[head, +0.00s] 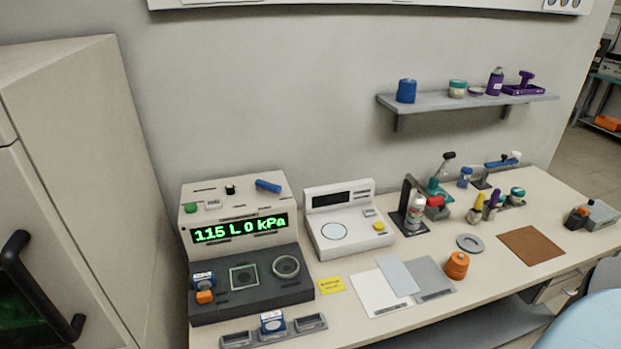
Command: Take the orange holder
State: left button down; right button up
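An orange, round, stepped piece (457,266) stands upright on the light table near its front edge, right of the grey sheet. It looks like the orange holder. Neither of my grippers is in the head view, and nothing is touching the orange pieces.
White and grey sheets (380,294) lie left of the orange piece. A grey ring (469,242) lies behind it and a brown mat (530,246) to its right. A scale (338,228) and bottles stand farther back. A pale blue surface (590,325) fills the lower right corner.

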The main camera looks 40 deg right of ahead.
aim_at(454, 276)
jog(key=z, duration=2.2)
